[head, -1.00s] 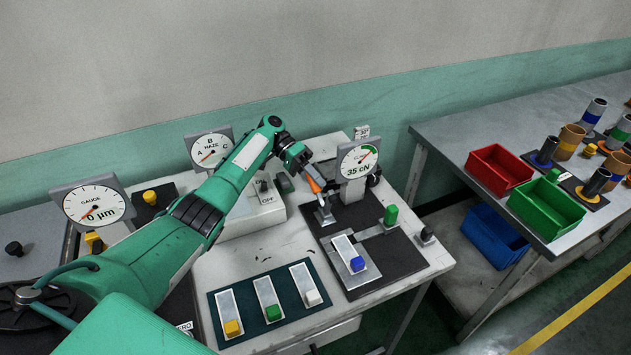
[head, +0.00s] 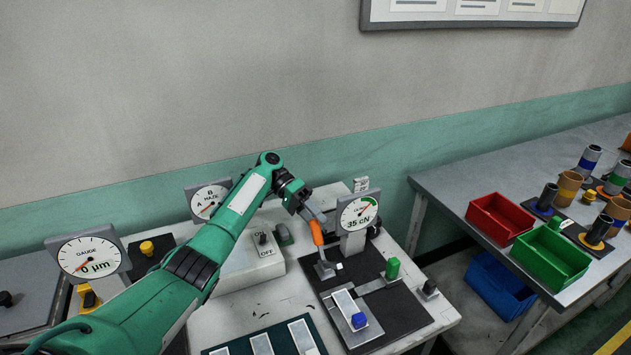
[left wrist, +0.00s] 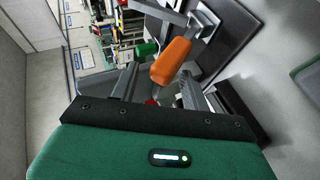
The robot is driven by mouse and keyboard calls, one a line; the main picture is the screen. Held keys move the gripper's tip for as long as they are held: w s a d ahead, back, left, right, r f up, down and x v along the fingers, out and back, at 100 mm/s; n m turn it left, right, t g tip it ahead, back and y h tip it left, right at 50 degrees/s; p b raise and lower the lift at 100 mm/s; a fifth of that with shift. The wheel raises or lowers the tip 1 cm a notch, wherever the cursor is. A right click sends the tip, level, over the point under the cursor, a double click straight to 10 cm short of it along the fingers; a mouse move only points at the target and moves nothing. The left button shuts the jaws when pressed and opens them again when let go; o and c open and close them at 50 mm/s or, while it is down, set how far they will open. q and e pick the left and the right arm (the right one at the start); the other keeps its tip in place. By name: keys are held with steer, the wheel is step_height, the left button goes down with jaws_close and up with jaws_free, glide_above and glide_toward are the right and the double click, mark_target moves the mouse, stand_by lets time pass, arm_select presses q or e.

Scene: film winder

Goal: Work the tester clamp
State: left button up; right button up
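The tester clamp is a lever with an orange handle (head: 317,232), rising from a metal foot (head: 325,269) on the black tester base (head: 405,313). The handle stands nearly upright, left of the 35 cN dial (head: 358,213). My left gripper (head: 313,217) is at the upper end of the handle. In the left wrist view the orange handle (left wrist: 171,61) lies by the fingertips of my left gripper (left wrist: 158,85). The fingers are apart, with a gap showing between them; firm contact cannot be made out. A strip with a blue tab (head: 358,320) lies on the base. My right gripper is out of view.
A green knob (head: 392,268) stands on the base, right of the lever. A switch box (head: 250,265) is left of it. The GAUGE dial (head: 90,258) and HAZE dial (head: 208,200) stand further left. Red (head: 500,217) and green (head: 549,252) bins are on the right bench.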

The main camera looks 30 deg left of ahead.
arm_select(q)
step_height(320, 180, up, 15)
steer(key=b, duration=0.1)
steer(key=shift+r, duration=0.15)
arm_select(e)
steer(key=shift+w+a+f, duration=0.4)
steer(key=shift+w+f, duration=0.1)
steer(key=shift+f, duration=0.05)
arm_select(q)
steer(key=shift+c, duration=0.4)
